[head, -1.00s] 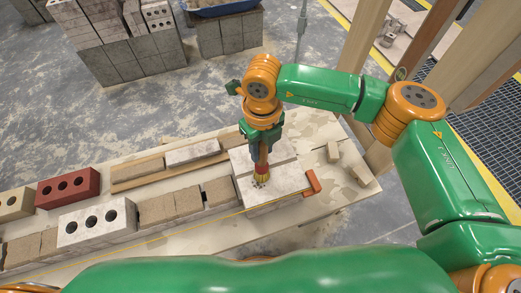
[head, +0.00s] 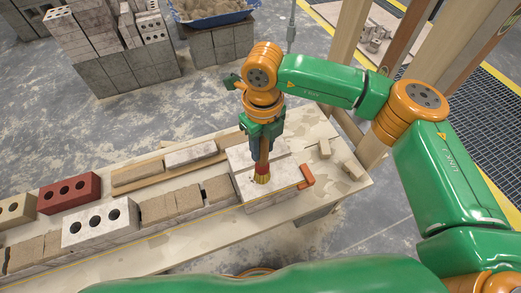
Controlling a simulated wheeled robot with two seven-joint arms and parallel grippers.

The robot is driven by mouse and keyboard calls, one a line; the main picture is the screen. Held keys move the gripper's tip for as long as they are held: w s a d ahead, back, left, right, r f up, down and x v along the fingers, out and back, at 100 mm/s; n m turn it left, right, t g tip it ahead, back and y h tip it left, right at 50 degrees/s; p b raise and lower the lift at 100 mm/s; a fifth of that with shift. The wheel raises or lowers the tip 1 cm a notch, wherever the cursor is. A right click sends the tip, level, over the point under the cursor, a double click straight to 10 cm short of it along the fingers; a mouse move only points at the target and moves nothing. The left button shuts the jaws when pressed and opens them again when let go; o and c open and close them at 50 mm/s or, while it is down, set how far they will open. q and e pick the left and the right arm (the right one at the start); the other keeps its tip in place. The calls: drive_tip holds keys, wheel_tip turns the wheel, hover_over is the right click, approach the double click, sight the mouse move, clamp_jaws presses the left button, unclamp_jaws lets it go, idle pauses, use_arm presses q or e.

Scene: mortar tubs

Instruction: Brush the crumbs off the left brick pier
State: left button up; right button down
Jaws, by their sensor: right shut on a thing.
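My right gripper (head: 264,128) is shut on the handle of a brush. The brush (head: 262,172) has a red band and yellow bristles, and it points down. Its bristle tips are at or just above the top of a pale brick pier (head: 285,175); I cannot tell whether they touch. This pier stands at the right end of the brick row, and no second pier is clearly visible. Crumbs on its top are too small to tell apart from its mottled surface. My left gripper is out of view.
An orange block (head: 306,177) sits at the pier's right edge, with a yellow line running left. Wooden posts (head: 358,50) stand behind.

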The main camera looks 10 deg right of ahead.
sight(262, 139)
drive_tip(key=shift+s+r+p, duration=0.15)
drive_tip(key=shift+r+p, duration=0.75)
drive_tip(key=shift+r, duration=0.9)
